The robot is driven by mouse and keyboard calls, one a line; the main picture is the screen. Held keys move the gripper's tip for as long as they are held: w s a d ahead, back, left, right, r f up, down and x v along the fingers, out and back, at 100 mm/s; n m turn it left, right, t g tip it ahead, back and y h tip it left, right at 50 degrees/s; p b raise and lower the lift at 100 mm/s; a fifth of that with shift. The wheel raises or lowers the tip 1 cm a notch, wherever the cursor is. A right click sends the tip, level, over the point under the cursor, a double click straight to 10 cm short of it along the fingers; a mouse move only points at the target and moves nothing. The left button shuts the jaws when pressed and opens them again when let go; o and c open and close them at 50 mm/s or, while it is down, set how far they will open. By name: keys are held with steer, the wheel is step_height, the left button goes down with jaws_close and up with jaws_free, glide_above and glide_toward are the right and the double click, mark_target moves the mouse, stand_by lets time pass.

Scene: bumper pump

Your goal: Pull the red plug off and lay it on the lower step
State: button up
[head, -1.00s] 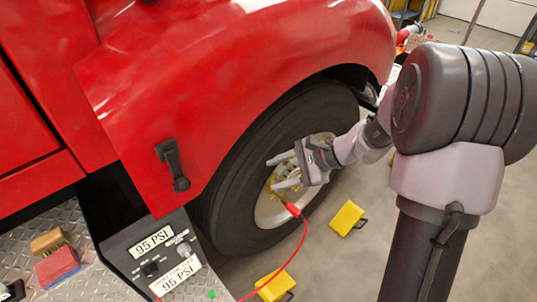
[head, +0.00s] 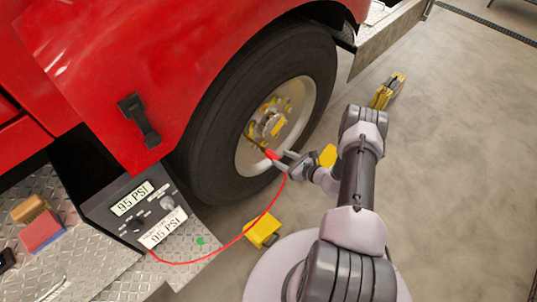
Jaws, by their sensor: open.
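The red plug (head: 271,154) sits at the wheel's hub area, on the lower side of the yellow-studded hub (head: 267,122). A thin red hose (head: 262,217) runs from it down to the gauge panel (head: 138,214). My gripper (head: 282,160) is open, with its fingers right beside the plug at its lower right. I cannot tell whether the fingers straddle the plug or touch it. Silver tread-plate step surface (head: 100,278) shows at the lower left, with a small green mark (head: 200,241) on its right part.
A brush (head: 29,209) and a red sponge-like block (head: 42,232) lie on the tread plate at left. Yellow chocks (head: 262,232) stand on the floor near the tyre (head: 215,155); another (head: 328,155) is partly behind my arm. Open floor lies to the right.

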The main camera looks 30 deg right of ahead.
mark_target(279, 160)
steer(key=shift+f, duration=0.1)
steer(key=b+x, duration=0.5)
steer(key=x, duration=0.2)
steer(key=shift+w+a+f, duration=0.1)
steer(key=shift+w+f, duration=0.1)
steer(key=shift+f, duration=0.1)
steer(key=shift+w+a+b, duration=0.25)
steer(key=shift+w+b, duration=0.2)
steer(key=shift+w, duration=0.15)
steer(key=shift+b, duration=0.35)
stand_by(0.5)
steer(key=shift+c, duration=0.2)
jaws_close()
stand_by(0.9)
stand_by(0.5)
steer(key=shift+s+d+p, duration=0.2)
steer(key=shift+s+d, duration=0.15)
steer(key=shift+s, duration=0.6)
steer(key=shift+s+d+p, duration=0.2)
steer(key=shift+s+d, duration=0.15)
steer(key=shift+s, duration=0.55)
steer(key=shift+s+d+p, duration=0.2)
steer(key=shift+s+d, duration=0.15)
steer(key=shift+s, duration=0.6)
